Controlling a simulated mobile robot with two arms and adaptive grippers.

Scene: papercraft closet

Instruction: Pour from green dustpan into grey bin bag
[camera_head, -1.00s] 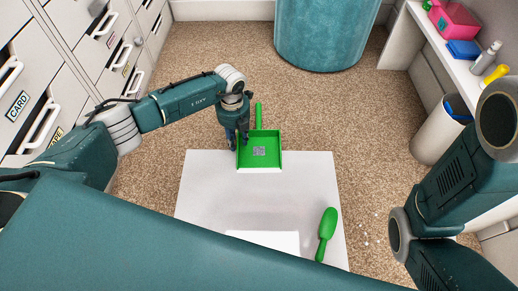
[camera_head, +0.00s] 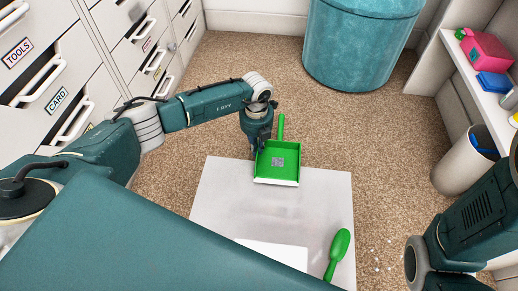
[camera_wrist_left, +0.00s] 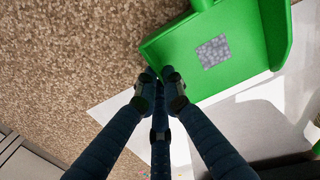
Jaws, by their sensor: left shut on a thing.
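The green dustpan (camera_head: 265,172) is over the far edge of a white board or tabletop (camera_head: 220,205), its handle pointing away from me. A grey speckled square patch (camera_head: 278,161) shows in its pan. My left gripper (camera_head: 257,148) is shut on the dustpan's left side wall. The left wrist view shows its fingers (camera_wrist_left: 160,75) together at the dustpan's edge (camera_wrist_left: 215,82). I cannot pick out a grey bin bag for certain. A pale bin (camera_head: 462,166) with something blue inside stands at the right. My right arm shows at the right edge; its gripper is out of view.
A green brush (camera_head: 338,255) lies on the white surface. A large teal bin (camera_head: 360,45) stands at the back. Labelled drawers (camera_head: 60,60) line the left. A shelf (camera_head: 460,50) at the right holds several items. White bits (camera_head: 377,257) lie on the carpet. Carpet beyond the dustpan is clear.

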